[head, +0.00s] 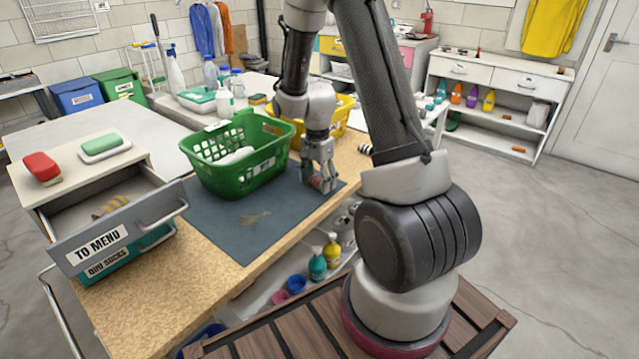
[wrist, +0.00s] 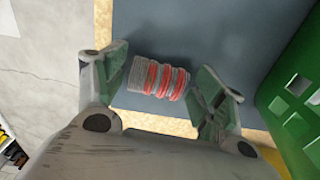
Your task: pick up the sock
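The sock (wrist: 158,78) is a rolled bundle with grey and red stripes, lying on the blue-grey mat (wrist: 215,25). In the wrist view it lies between the two fingers of my gripper (wrist: 168,88), with a gap visible on each side. The gripper is open. In the head view my gripper (head: 320,183) points down at the mat's right side, and the sock (head: 324,184) shows low between the fingers, partly hidden by them.
A green basket (head: 237,180) with a white item inside stands just left of my gripper. A yellow basket (head: 338,118) stands behind it. An open drawer (head: 125,238) with a striped item is at the left. The mat's front area is clear apart from a brownish mark.

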